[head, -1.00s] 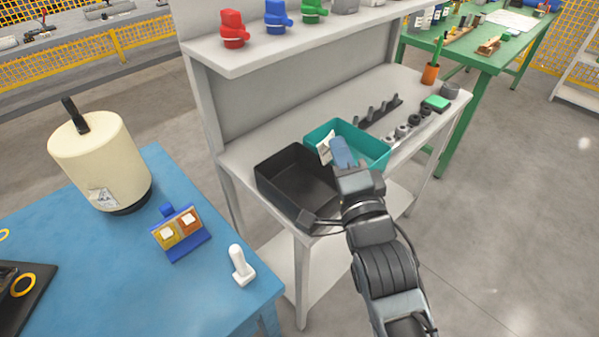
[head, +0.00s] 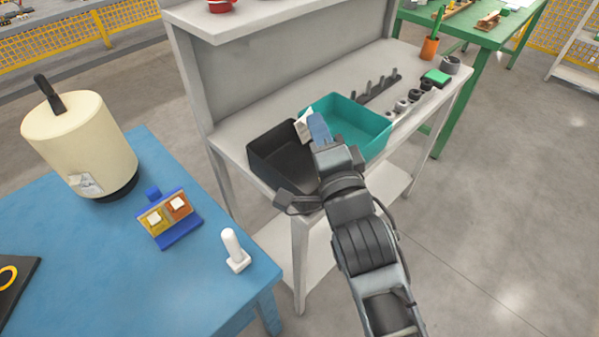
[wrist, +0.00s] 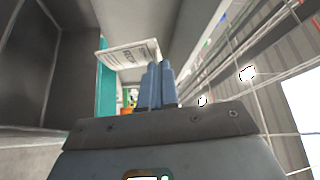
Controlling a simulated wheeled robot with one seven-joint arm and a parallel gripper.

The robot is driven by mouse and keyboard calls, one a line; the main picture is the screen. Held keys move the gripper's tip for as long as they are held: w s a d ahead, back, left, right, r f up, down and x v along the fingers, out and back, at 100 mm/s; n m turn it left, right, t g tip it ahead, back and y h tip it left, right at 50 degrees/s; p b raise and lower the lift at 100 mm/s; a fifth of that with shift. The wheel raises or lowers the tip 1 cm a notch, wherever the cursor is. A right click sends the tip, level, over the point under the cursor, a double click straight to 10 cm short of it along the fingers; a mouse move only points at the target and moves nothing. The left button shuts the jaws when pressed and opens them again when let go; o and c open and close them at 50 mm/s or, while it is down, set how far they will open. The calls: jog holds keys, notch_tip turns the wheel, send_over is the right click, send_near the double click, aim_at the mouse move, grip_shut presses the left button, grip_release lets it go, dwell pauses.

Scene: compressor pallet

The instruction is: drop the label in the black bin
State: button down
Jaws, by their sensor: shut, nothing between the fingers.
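A white printed label (head: 304,126) shows beside the left of my blue fingertips in the head view. It also shows in the wrist view (wrist: 132,56), tilted, at the left of the fingertips. My gripper (head: 319,130) is shut, with nothing between its fingers. The label seems to cling to the outside of a finger; I cannot tell how it is attached. The black bin (head: 262,160) stands on the grey bench. In the head view the label overlaps its right rim, near the teal bin; its height above the rim is unclear. My arm hides part of the black bin.
The teal bin (head: 372,140) sits right against the black bin. Rollers and a green block (head: 437,77) lie farther right on the bench. The blue table (head: 95,262) holds a cream tank (head: 80,140), a blue label stand (head: 178,238) and a white upright piece (head: 234,250).

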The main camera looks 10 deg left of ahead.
jog(key=shift+f, duration=0.1)
jog(key=c, duration=1.3)
grip_release()
jog(key=shift+c, duration=0.2)
jog(key=b+v, duration=0.2)
jog(key=v, duration=0.5)
jog(key=shift+s+d+b, duration=0.2)
jog(key=shift+s+b, duration=0.15)
jog(key=shift+f, duration=0.15)
